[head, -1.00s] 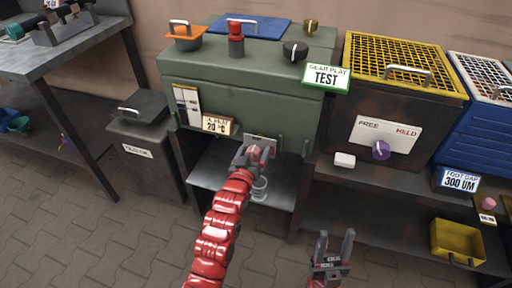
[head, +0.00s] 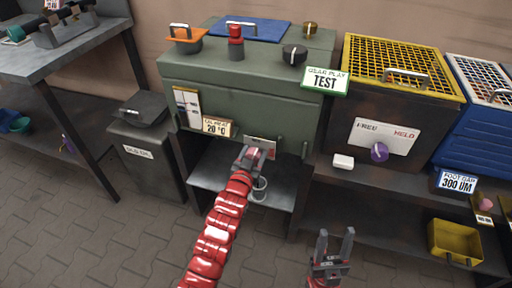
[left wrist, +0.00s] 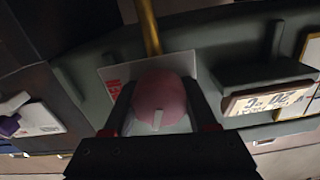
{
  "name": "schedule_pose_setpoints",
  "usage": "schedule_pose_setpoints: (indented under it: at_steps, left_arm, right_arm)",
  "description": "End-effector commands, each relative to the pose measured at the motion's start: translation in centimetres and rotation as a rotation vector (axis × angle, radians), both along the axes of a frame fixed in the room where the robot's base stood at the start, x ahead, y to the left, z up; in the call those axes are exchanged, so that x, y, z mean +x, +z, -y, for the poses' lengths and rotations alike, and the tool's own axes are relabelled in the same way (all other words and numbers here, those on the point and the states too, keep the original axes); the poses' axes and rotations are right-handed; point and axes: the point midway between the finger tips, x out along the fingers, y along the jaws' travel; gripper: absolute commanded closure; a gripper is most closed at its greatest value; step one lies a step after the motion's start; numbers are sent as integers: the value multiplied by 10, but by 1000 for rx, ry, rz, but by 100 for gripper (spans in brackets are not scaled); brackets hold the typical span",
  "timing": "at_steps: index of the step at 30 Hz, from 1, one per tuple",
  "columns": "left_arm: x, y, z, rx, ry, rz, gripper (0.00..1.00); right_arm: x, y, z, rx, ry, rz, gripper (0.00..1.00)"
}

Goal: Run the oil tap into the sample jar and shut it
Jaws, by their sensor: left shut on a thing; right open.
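The green test cabinet (head: 255,100) stands in the middle of the head view. My left gripper (head: 257,152) is at its lower front, just below a small pale plate (head: 260,141). In the left wrist view it is shut on a rounded pink tap knob (left wrist: 162,100) with a white mark. The spout is hidden. The clear sample jar (head: 260,188) stands on the grey shelf below, partly behind my arm; its filling cannot be told. My right gripper (head: 334,245) is open and empty near the bottom of the head view.
An oil heat sign (head: 217,127) hangs left of the plate. A dark cabinet with a purple knob (head: 379,152) and yellow grille stands right. A white block (head: 343,161) and yellow bin (head: 454,240) lie on the right shelves. The paved floor in front is clear.

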Motion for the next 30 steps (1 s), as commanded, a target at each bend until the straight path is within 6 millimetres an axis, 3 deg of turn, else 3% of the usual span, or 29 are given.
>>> schedule_pose_setpoints:
  at_steps: [5, 6, 10, 22, 30]
  left_arm:
    - [0, 0, 0, -3, 1, -1, 98]
    - [0, 0, 0, -3, 1, 0, 35]
    - [0, 0, 0, -4, 0, 0, 12]
    - [-6, 1, -2, -5, 0, 0, 12]
    - [-53, -1, -18, -5, 1, -6, 12]
  right_arm:
    - [0, -1, 0, 0, 0, 0, 50]
    - [0, -1, 0, 0, 0, 0, 50]
    - [0, -1, 0, 0, 0, 0, 50]
    - [0, 1, 0, 0, 0, 0, 50]
    - [0, 8, 0, 0, 0, 0, 50]
